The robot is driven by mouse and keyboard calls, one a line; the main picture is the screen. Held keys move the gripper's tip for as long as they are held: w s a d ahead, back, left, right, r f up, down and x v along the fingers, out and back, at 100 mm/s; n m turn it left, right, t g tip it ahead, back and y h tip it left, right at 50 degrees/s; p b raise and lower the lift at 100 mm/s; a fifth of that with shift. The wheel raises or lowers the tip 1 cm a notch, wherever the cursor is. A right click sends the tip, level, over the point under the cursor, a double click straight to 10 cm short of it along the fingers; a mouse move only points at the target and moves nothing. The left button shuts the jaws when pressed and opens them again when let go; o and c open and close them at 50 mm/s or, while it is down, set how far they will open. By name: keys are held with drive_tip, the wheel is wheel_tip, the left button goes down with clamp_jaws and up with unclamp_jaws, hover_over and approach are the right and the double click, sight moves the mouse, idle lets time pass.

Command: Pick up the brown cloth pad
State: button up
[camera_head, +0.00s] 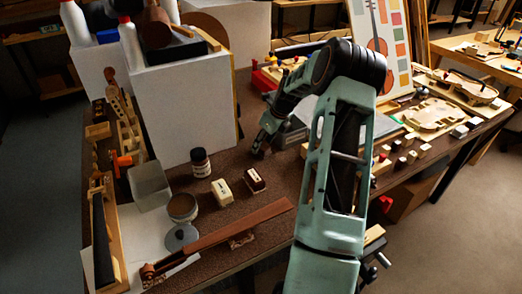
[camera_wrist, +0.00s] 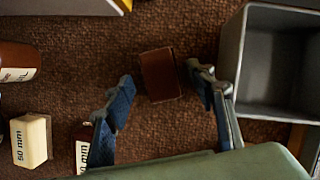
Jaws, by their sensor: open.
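The brown cloth pad (camera_wrist: 160,75) looks like a small reddish-brown block on the dark brown speckled bench top in the wrist view. It lies between and slightly beyond my fingertips, with bench showing on both sides, so I see no contact. My gripper (camera_wrist: 162,86) is open, its blue-padded fingers on either side of the pad's near end. In the head view my gripper (camera_head: 263,140) points down at the bench beside the white box; I cannot make out the pad there.
A grey open bin (camera_wrist: 232,50) stands close to my right finger. At left are a cream block (camera_wrist: 32,140) marked 50 mm, a labelled dark brown block (camera_wrist: 82,152) by my left finger, and a jar (camera_wrist: 17,62). A tall white box (camera_head: 185,112) stands left of my gripper.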

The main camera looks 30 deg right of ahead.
drive_tip(key=shift+w+f, duration=0.2)
drive_tip(key=shift+f, duration=0.3)
drive_tip(key=c, duration=1.2)
drive_tip(key=shift+o, duration=0.2)
drive_tip(key=shift+r, duration=0.1)
